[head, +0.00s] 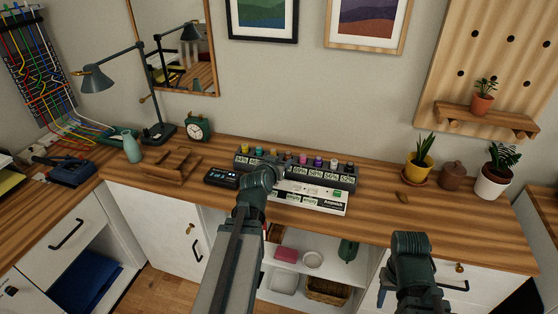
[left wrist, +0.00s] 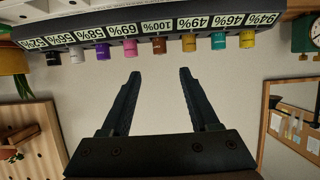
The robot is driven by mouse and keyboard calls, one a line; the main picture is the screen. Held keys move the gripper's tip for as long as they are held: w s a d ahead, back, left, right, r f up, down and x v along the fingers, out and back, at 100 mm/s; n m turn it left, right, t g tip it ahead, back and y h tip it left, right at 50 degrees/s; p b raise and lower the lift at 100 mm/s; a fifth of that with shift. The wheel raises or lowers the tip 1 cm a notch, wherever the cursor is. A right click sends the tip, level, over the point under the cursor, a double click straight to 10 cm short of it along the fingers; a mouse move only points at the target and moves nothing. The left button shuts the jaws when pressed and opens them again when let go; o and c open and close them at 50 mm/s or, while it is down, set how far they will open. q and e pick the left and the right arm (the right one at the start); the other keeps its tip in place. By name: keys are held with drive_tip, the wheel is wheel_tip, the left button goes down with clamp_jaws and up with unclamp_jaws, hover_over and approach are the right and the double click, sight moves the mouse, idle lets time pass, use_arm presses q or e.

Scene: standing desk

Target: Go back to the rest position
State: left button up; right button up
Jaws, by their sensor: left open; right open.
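My left gripper (head: 270,168) is at the front of a dark rack (head: 347,180) on the wooden desk (head: 375,225). In the left wrist view its two dark fingers (left wrist: 159,74) are spread apart with nothing between them. That view is upside down and shows the rack (left wrist: 120,17) with several coloured bottles and percent labels. Fingers and bottles overlap little there, and I cannot tell the exact gap. My right gripper (head: 385,294) is low at the right, in front of the desk. Its fingers are mostly hidden by its own wrist.
A white labelled tray (head: 325,204) lies before the rack, and a black display device (head: 221,178) sits left of it. A green clock (head: 199,127), lamp (head: 157,132) and wooden stand (head: 170,165) are further left. Plant pots (head: 418,165) stand right. An open shelf lies below.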

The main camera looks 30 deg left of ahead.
use_arm(q)
drive_tip(key=d+h, duration=0.1)
drive_tip(key=d, duration=0.2)
drive_tip(key=d+f+m+g+p, duration=0.1)
drive_tip(key=d, duration=0.2)
drive_tip(key=d+f+m+g+h+p, duration=0.1)
drive_tip(key=d, duration=0.2)
drive_tip(key=shift+s+d+h, duration=0.1)
drive_tip(key=shift+d+h, duration=0.2)
drive_tip(key=s+d+f+g, duration=0.1)
drive_tip(key=d, duration=0.2)
drive_tip(key=s+d+f+m+g+h+p, duration=0.1)
drive_tip(key=d, duration=0.3)
drive_tip(key=s+d+f+m+g+p, duration=0.1)
drive_tip(key=s+d, duration=0.1)
drive_tip(key=d, duration=0.1)
drive_tip(key=shift+d+g+h, duration=0.3)
drive_tip(key=shift+d+h, duration=0.05)
drive_tip(key=shift+h, duration=0.05)
drive_tip(key=s+d+m+g+y+p, duration=0.1)
drive_tip(key=s+d+g+p, duration=0.1)
drive_tip(key=s+d+g, duration=0.2)
drive_tip(key=s+d+m+g+y+p, duration=0.1)
drive_tip(key=s+d+g, duration=0.2)
drive_tip(key=s+d, duration=0.4)
drive_tip(key=s, duration=0.5)
drive_tip(key=shift+s+d+f+g+y+p, duration=0.3)
drive_tip(key=shift+s+d+g+y+p, duration=0.05)
drive_tip(key=shift+g+y+p, duration=0.05)
